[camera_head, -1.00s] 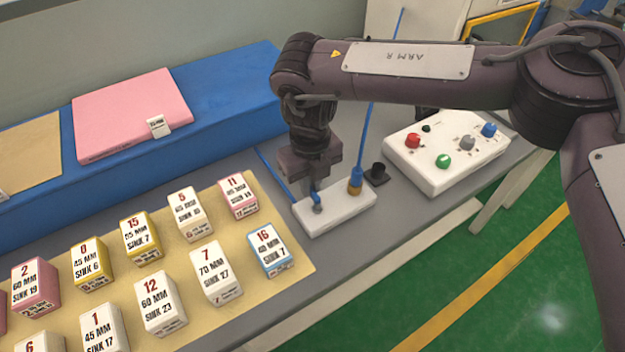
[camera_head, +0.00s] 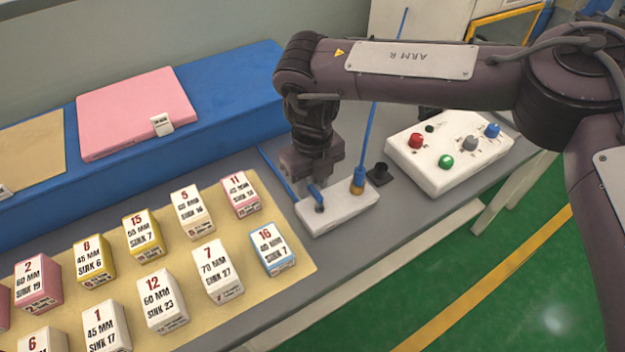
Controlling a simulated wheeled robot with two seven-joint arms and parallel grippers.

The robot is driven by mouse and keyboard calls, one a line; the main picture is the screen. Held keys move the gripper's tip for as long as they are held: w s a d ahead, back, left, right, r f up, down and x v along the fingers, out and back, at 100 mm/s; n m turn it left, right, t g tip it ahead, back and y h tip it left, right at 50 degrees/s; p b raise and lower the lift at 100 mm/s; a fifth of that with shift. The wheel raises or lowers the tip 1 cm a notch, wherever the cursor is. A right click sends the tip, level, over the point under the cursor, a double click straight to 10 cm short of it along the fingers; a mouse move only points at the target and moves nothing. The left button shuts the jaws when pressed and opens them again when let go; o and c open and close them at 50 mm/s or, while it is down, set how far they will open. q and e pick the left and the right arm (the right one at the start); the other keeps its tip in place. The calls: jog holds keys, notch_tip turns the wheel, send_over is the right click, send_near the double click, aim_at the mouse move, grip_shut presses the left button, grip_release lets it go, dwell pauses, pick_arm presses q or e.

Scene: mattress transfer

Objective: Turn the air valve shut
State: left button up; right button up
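The air valve is a white block (camera_head: 345,213) on the grey bench, with a small blue lever (camera_head: 316,195) on its left part. A brass fitting (camera_head: 357,181) with an upright blue hose (camera_head: 368,140) stands at its right end. My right gripper (camera_head: 318,178) points down just above and behind the lever. The lever's top lies close to the gripper's underside, and I cannot tell whether they touch. The fingertips are too small and dark to tell open from shut. My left gripper is not in view.
A white control box (camera_head: 432,178) with coloured knobs stands to the right, beside a small black cup (camera_head: 378,174). Numbered blocks stand on a tan mat (camera_head: 290,297) at left. A blue ledge (camera_head: 225,85) carrying a pink pad (camera_head: 135,105) runs behind.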

aim_at(312, 188)
notch_tip(312, 188, up, 8)
jog(key=shift+f+b, duration=0.1)
jog(key=shift+b, duration=0.5)
